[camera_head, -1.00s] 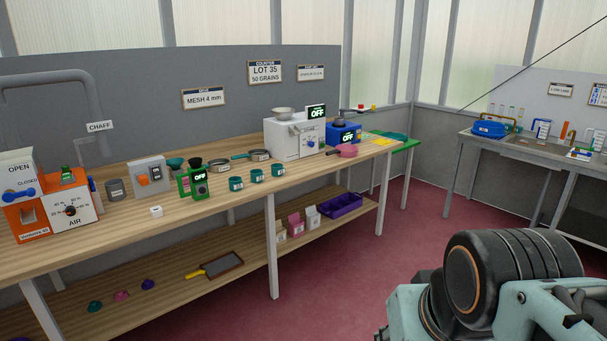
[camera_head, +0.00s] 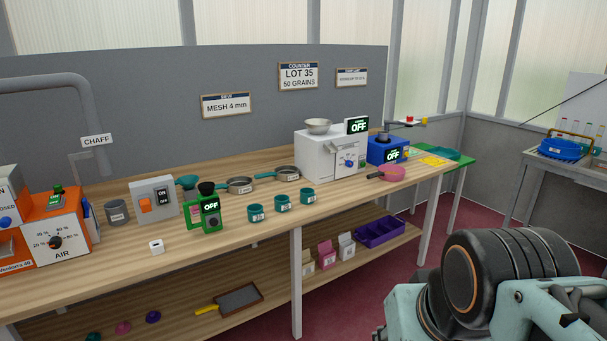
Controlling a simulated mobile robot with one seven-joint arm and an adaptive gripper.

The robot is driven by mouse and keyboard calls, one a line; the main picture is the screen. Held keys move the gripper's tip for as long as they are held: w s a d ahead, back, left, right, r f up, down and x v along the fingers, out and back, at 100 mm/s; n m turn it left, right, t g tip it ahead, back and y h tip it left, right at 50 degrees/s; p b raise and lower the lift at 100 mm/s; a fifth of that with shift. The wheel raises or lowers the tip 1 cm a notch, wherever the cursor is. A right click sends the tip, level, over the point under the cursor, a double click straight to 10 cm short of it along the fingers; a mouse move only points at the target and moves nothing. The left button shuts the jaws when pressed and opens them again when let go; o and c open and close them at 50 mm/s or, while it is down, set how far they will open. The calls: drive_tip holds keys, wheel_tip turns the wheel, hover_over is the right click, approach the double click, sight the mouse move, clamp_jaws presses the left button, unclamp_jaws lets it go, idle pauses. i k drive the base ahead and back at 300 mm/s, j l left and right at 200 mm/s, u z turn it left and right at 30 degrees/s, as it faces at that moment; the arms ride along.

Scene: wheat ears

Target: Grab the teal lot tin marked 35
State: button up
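Three small teal tins stand in a row near the front edge of the wooden bench: a left tin (camera_head: 256,214), a middle tin (camera_head: 282,202) and a right tin (camera_head: 307,195). Each has a white label on its front. The numbers are too small to read, so I cannot tell which tin is marked 35. My arm shows at the lower right, well apart from the tins. My gripper is not in view.
A lower shelf carries a purple tray (camera_head: 381,232). Red floor lies clear right of the bench.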

sight(255, 214)
drive_tip(key=i+l+u, duration=0.1)
drive_tip(key=i+u, duration=0.2)
drive_tip(key=i, duration=0.85)
drive_tip(key=i+j+z, duration=0.1)
drive_tip(key=i, duration=0.4)
drive_tip(key=i+j+z, duration=0.1)
drive_tip(key=i, duration=0.4)
drive_tip(key=k+l+u, duration=0.25)
drive_tip(key=k, duration=0.15)
drive_tip(key=k+l+u, duration=0.25)
drive_tip(key=k, duration=0.15)
drive_tip(key=j, duration=0.1)
